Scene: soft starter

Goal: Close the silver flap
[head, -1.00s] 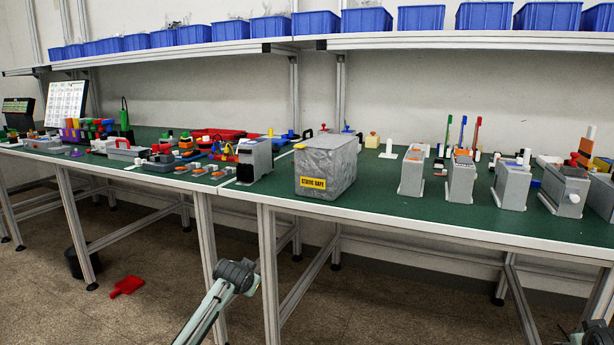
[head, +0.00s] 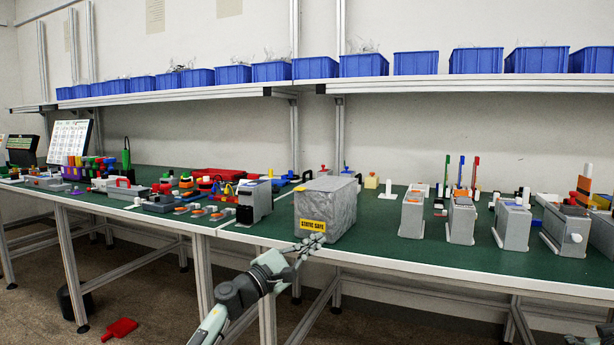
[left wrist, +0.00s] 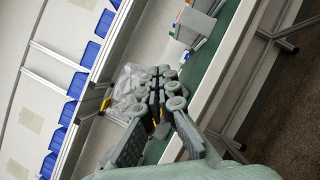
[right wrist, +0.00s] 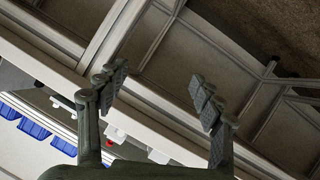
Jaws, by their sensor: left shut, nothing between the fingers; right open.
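A silver, crinkled box-shaped holder (head: 330,204) with a yellow "STATIC SAFE" label stands near the table's front edge in the head view. Its silver surface also shows in the left wrist view (left wrist: 122,92), partly behind my fingers. I cannot make out a separate flap or how far it stands open. My left gripper (head: 308,246) is shut and empty, with its fingertips just below and in front of the label; touching or apart is unclear. In the left wrist view, its fingers (left wrist: 160,84) are together. My right gripper (right wrist: 158,94) is open and empty.
The green table (head: 375,240) has free room just right of the silver holder. Several grey block-like devices (head: 411,214) stand farther right. A grey device (head: 256,202) stands close on the left. A shelf with blue bins (head: 363,65) runs above.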

